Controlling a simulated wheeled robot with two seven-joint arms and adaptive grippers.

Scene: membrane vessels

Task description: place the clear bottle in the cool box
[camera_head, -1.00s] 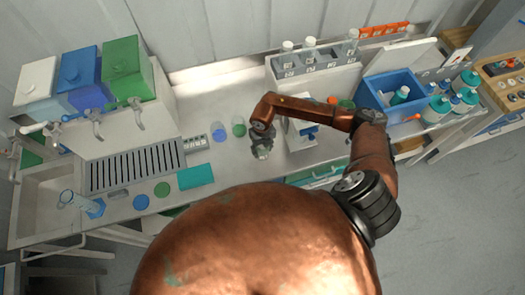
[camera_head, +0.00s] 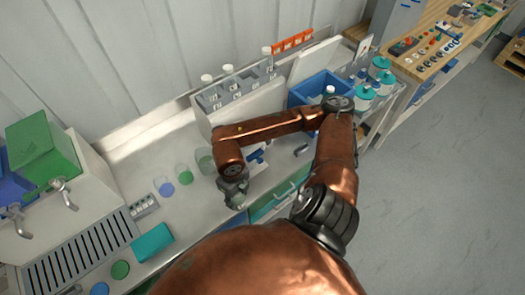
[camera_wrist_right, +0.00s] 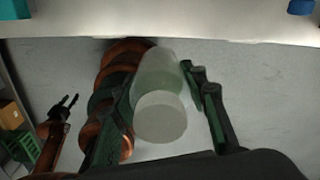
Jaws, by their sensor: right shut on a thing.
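My right gripper (camera_head: 234,190) is shut on the clear bottle, near the bench's front edge in the head view. In the right wrist view its fingers (camera_wrist_right: 165,105) sit either side of the clear bottle (camera_wrist_right: 160,78), which is translucent, faintly green and has a white cap. The bottle is mostly hidden in the head view. The cool box (camera_head: 306,94) is the open blue box on the bench, to the right of the gripper. A bottle (camera_head: 328,91) shows inside it. My left gripper (camera_wrist_right: 68,101) shows small in the right wrist view, fingers apart and empty.
A rack with white-capped bottles (camera_head: 240,86) stands behind my right arm. Blue (camera_head: 165,187) and green (camera_head: 184,174) beakers stand left of the gripper. Several teal-lidded jars (camera_head: 365,95) stand right of the cool box. Floor is open in front of the bench.

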